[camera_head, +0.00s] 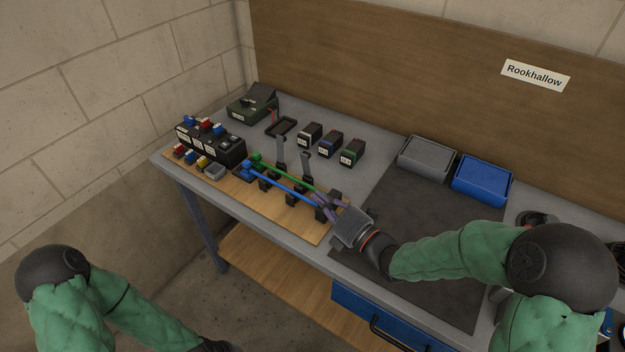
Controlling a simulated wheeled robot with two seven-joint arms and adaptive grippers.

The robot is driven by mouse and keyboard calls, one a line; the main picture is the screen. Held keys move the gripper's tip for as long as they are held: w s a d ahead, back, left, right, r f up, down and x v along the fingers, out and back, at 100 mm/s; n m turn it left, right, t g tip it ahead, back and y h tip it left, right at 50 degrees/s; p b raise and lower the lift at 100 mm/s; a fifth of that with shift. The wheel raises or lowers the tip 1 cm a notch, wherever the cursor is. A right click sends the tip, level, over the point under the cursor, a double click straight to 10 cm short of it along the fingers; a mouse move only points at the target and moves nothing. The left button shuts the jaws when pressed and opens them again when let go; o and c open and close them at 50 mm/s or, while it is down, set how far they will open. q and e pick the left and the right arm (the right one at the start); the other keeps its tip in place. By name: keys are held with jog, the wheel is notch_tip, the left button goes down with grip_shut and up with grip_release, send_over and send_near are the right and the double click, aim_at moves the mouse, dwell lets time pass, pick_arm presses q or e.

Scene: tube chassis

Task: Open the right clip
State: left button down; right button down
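A wooden board (232,205) on the bench carries a green tube (285,171) and a blue tube (284,184), which run side by side over small black blocks. Two grey upright clip levers stand by the tubes: a left one (281,150) and a right one (306,166). My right gripper (322,205) is low at the right end of the tubes, to the right of the right lever. Its fingers overlap the tube ends and a black block, so I cannot tell whether they touch or hold anything. My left arm is at the lower left; its gripper is out of frame.
A black rack (211,144) with coloured parts and a green case (252,103) stand at the left. Several small labelled boxes (330,144) sit behind the tubes. Grey (427,155) and blue (482,180) bins stand at the back. The dark mat (420,215) is largely clear.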

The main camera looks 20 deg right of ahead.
aim_at(308, 159)
jog(key=shift+w+a+r+b, duration=0.2)
jog(key=shift+w+b, duration=0.2)
jog(key=shift+w, duration=1.45)
jog(key=shift+w+a+r+b, duration=0.15)
jog(key=shift+w+b, duration=0.25)
jog(key=shift+w, duration=1.45)
jog(key=shift+w+a+r+b, duration=0.15)
jog(key=shift+w+b, duration=0.25)
jog(key=shift+w, duration=1.45)
jog(key=shift+d+r, duration=0.1)
jog(key=shift+d, duration=0.05)
jog(key=shift+w+d+r+m, duration=0.2)
jog(key=shift+w+d+m, duration=0.15)
jog(key=shift+m, duration=0.35)
jog(key=shift+w+d+r+m+g, duration=0.1)
jog(key=shift+w+d+m+g, duration=0.15)
jog(key=shift+m, duration=0.25)
jog(key=shift+w+d+r+m+g, duration=0.1)
jog(key=shift+d+m+g, duration=0.15)
jog(key=shift+m, duration=0.25)
